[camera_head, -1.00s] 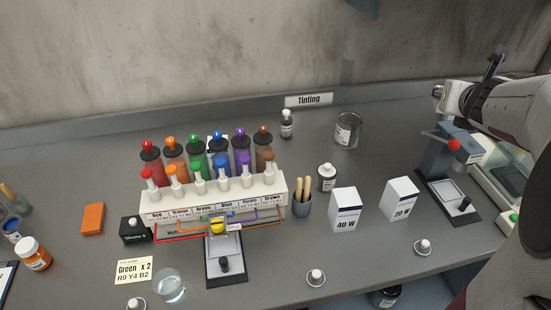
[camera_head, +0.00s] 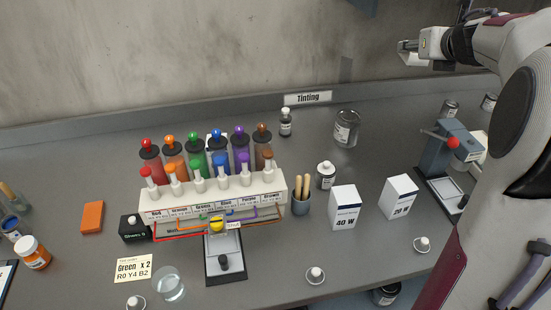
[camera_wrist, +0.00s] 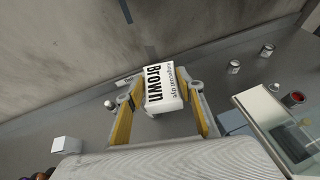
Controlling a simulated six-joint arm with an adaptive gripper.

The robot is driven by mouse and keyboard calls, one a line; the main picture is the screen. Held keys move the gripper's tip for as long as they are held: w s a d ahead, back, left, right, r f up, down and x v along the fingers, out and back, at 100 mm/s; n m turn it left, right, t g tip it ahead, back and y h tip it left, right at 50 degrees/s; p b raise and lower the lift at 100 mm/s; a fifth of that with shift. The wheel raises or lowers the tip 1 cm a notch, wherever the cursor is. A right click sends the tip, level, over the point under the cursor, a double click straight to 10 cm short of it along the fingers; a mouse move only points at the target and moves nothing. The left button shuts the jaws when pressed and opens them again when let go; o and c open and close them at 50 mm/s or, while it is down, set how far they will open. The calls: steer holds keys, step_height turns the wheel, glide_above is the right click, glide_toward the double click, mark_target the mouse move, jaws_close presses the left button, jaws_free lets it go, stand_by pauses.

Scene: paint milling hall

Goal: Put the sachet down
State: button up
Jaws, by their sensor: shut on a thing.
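In the head view my gripper (camera_head: 408,50) is raised at the upper right, well above the bench and near the back wall. The sachet is too small there to make out clearly.
The grey bench (camera_head: 370,270) has bare patches at the front.

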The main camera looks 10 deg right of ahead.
steer(key=w+a+f+n+g+y, duration=0.1)
steer(key=w+a+f+n+y, duration=0.1)
steer(key=w+a+n+y, duration=0.45)
steer(key=w+a+f+n+g+y, duration=0.1)
steer(key=w+a+f+n+y, duration=0.15)
steer(key=w+a, duration=0.7)
steer(key=s+a+f+n+g+y, duration=0.1)
steer(key=a+f+n+g+y, duration=0.1)
steer(key=f, duration=0.5)
steer(key=s+a+f+n+g+y, duration=0.1)
steer(key=a+f+n+g+y, duration=0.1)
steer(key=a+f, duration=0.5)
steer(key=s+a+f+n+g+y, duration=0.1)
steer(key=a+f+n+g, duration=0.3)
steer(key=f, duration=0.5)
steer(key=shift+s+a+n+y, duration=0.2)
steer(key=shift+a+n+y, duration=0.4)
steer(key=shift+n+y, duration=0.1)
steer(key=shift+f, duration=0.1)
steer(key=shift+f, duration=2.45)
steer(key=shift+f, duration=2.3)
